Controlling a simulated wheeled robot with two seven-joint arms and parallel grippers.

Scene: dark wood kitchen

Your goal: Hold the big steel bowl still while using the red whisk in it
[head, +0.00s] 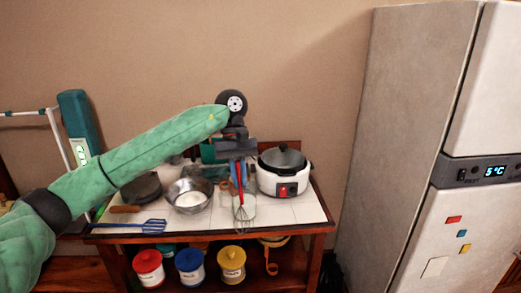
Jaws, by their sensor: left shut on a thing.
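The big steel bowl (174,196) stands on the white-tiled table top, with something white inside it. My left gripper (238,178) is to the right of the bowl and is shut on the red whisk (242,216). The whisk hangs wires down, to the right of the bowl and apart from it in the picture. My left gripper hides most of the whisk's handle. My right gripper does not show.
A white cooker (285,182) with a dark lid stands at the table's right. A blue slotted spatula (152,226) lies at the front left edge, near a dark pan (145,185). Red, blue and yellow-lidded jars (190,266) fill the lower shelf. A fridge (410,150) stands right.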

